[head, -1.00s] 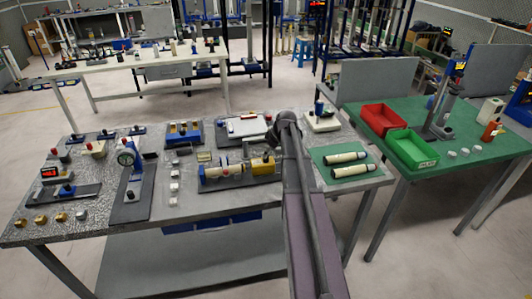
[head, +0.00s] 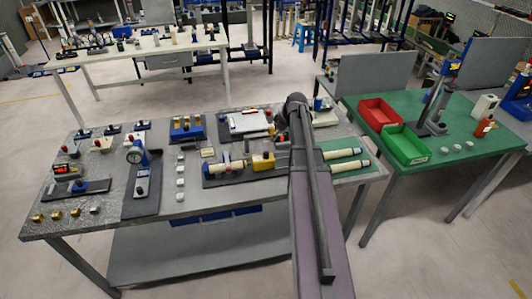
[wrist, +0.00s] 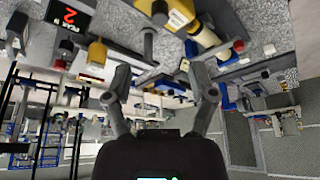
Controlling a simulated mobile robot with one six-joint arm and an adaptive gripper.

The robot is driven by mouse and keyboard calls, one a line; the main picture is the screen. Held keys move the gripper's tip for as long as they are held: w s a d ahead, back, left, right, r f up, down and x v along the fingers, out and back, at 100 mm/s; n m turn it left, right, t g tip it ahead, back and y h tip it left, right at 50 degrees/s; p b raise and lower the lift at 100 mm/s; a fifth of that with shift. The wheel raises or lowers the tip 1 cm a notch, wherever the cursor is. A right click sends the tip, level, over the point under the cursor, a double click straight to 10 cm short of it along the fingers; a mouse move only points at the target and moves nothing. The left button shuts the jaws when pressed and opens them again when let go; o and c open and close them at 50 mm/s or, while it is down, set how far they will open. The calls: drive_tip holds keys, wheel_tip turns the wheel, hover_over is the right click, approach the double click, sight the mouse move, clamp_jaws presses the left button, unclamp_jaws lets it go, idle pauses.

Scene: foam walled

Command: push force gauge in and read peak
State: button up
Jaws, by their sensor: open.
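A cream cylinder with dark bands (head: 226,166) lies on a dark base plate on the grey bench, beside a yellow block (head: 263,161); I cannot tell whether it is the force gauge. The yellow block seems to show in the wrist view (wrist: 178,14), with a cream cylinder (wrist: 206,38) beside it. A black display with a red digit and lettering like "PEAK N" (wrist: 68,15) is at upper left there. A display with red digits (head: 66,170) stands at the left of the bench. My gripper (wrist: 160,82) is open and empty; my arm hides it in the head view.
A dial gauge on a blue stand (head: 135,156) stands left of centre. Two cream cylinders, one here (head: 350,165), lie on a green mat at right. Red (head: 381,116) and green (head: 408,146) bins stand on the right-hand table. Small blocks line the bench's front left.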

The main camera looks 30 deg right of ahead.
sight(267, 153)
drive_tip(key=shift+f, duration=0.15)
drive_tip(key=b+x, duration=1.2)
drive_tip(key=x, duration=0.1)
drive_tip(key=shift+w+f+b, duration=0.15)
drive_tip(key=shift+f+b, duration=0.1)
drive_tip(key=shift+b, duration=0.15)
idle(0.3)
drive_tip(key=shift+a, duration=0.1)
